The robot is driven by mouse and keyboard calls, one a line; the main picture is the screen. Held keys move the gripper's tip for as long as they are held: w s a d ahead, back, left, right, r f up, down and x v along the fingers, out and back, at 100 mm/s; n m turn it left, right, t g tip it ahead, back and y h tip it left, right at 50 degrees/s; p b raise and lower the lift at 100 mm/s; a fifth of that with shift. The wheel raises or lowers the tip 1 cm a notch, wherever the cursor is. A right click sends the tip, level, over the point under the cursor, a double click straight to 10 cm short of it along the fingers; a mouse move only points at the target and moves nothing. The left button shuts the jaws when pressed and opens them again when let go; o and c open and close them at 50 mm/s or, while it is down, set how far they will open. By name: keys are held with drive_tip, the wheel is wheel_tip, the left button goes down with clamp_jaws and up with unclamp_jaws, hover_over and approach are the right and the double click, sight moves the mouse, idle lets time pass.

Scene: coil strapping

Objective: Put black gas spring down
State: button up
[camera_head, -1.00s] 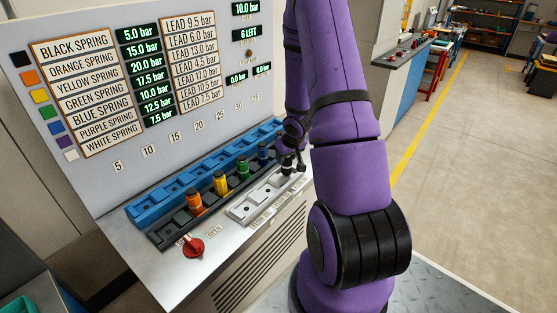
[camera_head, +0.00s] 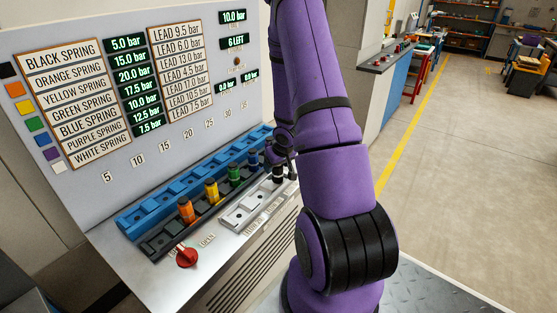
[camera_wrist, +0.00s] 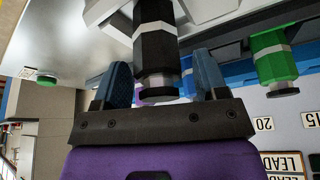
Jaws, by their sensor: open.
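The black gas spring (camera_wrist: 156,45), with a pale band and a metal end, is between the two blue-padded fingers of my gripper (camera_wrist: 162,84) in the wrist view. The fingers are open, with gaps beside the spring. In the head view the black spring (camera_head: 278,173) appears upright at the far end of the pale slotted tray (camera_head: 240,217). My gripper (camera_head: 281,154) is right by it, partly hidden by my arm. The spring's seat in the tray is not clearly visible.
A dark rack (camera_head: 160,245) beside the tray holds orange (camera_head: 186,210), yellow (camera_head: 211,191), green (camera_head: 234,174) and blue (camera_head: 253,158) springs. A blue slotted rail (camera_head: 145,211) runs behind it. A red knob (camera_head: 187,257) stands at the front left. The tray's nearer slots look empty.

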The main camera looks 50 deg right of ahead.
drive_tip(key=s+a+r+h, duration=0.15)
drive_tip(key=a+r, duration=0.35)
drive_tip(key=r, duration=0.5)
drive_tip(key=s+a+r+n+h, duration=0.1)
drive_tip(key=s+a+r, duration=0.2)
drive_tip(key=a+r, duration=0.5)
drive_tip(key=s+a+r+h, duration=0.1)
drive_tip(key=s+a+r, duration=0.15)
drive_tip(key=r, duration=0.95)
drive_tip(key=s+a+r+n+y, duration=0.1)
drive_tip(key=s+a+r+y, duration=0.1)
drive_tip(key=s+a+r, duration=0.2)
drive_tip(key=s+a+r+n+t+y, duration=0.1)
drive_tip(key=s+a+r+y, duration=0.2)
drive_tip(key=s+a+r, duration=0.2)
drive_tip(key=s+a, duration=0.3)
drive_tip(key=a, duration=0.3)
drive_tip(key=shift+s+a+n, duration=0.2)
drive_tip(key=shift+a+n, duration=0.1)
drive_tip(key=shift+a, duration=0.05)
